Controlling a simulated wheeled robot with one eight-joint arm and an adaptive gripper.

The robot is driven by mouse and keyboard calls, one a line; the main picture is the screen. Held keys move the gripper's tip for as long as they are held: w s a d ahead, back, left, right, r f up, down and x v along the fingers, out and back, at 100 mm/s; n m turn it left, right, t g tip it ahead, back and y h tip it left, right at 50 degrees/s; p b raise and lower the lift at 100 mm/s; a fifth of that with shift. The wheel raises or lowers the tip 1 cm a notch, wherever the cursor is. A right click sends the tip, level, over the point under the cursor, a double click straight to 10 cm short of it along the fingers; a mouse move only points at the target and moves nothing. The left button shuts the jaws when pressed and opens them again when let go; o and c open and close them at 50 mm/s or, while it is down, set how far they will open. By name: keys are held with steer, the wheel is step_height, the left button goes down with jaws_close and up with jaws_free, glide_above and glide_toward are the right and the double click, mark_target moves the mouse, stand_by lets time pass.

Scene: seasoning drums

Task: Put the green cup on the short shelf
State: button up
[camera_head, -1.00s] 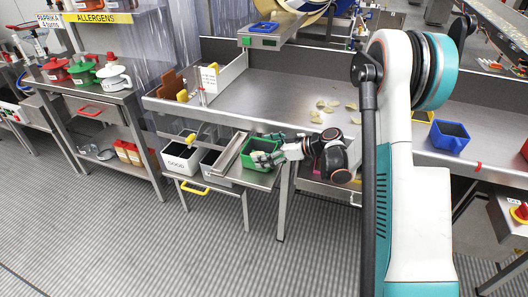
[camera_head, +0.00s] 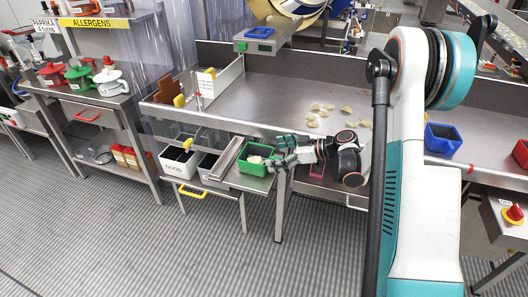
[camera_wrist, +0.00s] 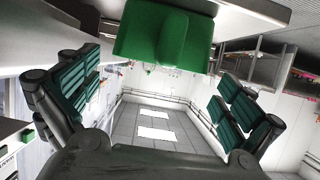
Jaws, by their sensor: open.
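The green cup (camera_head: 255,165) stands upright on the small steel shelf (camera_head: 252,183) at the front of the workbench. Something pale shows inside it. My gripper (camera_head: 274,151) is just right of the cup with its fingers spread. In the wrist view the green cup (camera_wrist: 150,42) with its handle fills the top middle, beyond the open fingers (camera_wrist: 158,100). Nothing is held between the fingers, and a gap shows between them and the handle.
Pale chips (camera_head: 325,112) lie scattered on the steel worktop (camera_head: 285,88). A blue cup (camera_head: 443,140) stands on the right. Another blue cup (camera_head: 262,32) sits on a raised stand. Colored pots (camera_head: 78,76) stand on the left table.

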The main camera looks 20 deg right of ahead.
steer(key=p+v, duration=0.1)
steer(key=v, duration=0.5)
steer(key=shift+p, duration=0.3)
steer(key=shift+r, duration=0.15)
